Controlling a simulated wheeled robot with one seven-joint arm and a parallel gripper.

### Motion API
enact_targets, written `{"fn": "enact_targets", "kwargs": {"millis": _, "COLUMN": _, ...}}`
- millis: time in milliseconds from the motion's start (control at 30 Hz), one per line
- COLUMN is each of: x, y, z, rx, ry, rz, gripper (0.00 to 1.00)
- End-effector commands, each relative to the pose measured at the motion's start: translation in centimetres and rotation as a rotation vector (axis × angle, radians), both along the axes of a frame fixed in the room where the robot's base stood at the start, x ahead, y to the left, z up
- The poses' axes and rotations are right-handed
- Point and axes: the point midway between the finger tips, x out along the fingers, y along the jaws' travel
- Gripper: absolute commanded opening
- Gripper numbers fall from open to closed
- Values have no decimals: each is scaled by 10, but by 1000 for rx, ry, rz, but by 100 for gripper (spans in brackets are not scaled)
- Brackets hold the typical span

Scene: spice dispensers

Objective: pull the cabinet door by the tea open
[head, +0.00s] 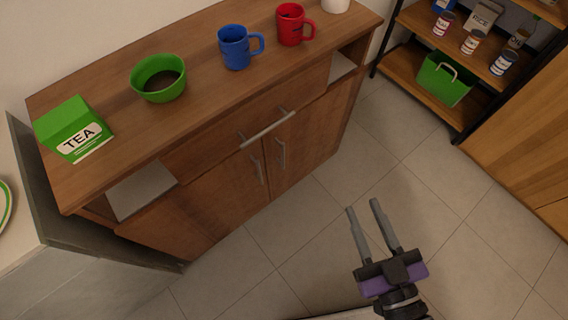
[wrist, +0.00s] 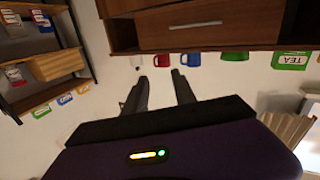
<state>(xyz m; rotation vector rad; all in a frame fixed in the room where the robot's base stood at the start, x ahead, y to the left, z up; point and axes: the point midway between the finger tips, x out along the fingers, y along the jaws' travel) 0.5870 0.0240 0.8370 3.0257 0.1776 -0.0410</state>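The wooden cabinet (head: 215,205) stands at the left and middle of the head view. Its two lower doors are shut, each with an upright metal handle: the left door handle (head: 258,168) on the tea side and the right door handle (head: 281,153). The green tea box (head: 73,128) stands on the cabinet's left end; it also shows in the wrist view (wrist: 291,60). My gripper (head: 364,211) is over the floor to the right of the cabinet, apart from it. Its two fingers are spread with nothing between them.
A green bowl (head: 159,78), a blue mug (head: 236,47) and a red mug (head: 291,24) stand on the cabinet top. A drawer handle (head: 268,129) sticks out above the doors. A shelf with cans and a green bin (head: 443,80) stands at the back right. The tiled floor before the cabinet is clear.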

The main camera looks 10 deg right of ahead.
Motion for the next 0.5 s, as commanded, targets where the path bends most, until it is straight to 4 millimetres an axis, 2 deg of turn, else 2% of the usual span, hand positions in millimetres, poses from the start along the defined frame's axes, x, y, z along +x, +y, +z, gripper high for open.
{"fn": "enact_targets", "kwargs": {"millis": 33, "x": 18, "y": 5, "z": -34, "rx": -8, "ry": -25, "rz": 15, "gripper": 32}}
{"fn": "enact_targets", "kwargs": {"millis": 100, "x": 40, "y": 11, "z": -60, "rx": -16, "ry": -50, "rz": 34, "gripper": 32}}
{"fn": "enact_targets", "kwargs": {"millis": 300, "x": 112, "y": 35, "z": -135, "rx": -29, "ry": -107, "rz": 93, "gripper": 32}}
{"fn": "enact_targets", "kwargs": {"millis": 500, "x": 181, "y": 63, "z": -195, "rx": -17, "ry": -127, "rz": 151, "gripper": 32}}
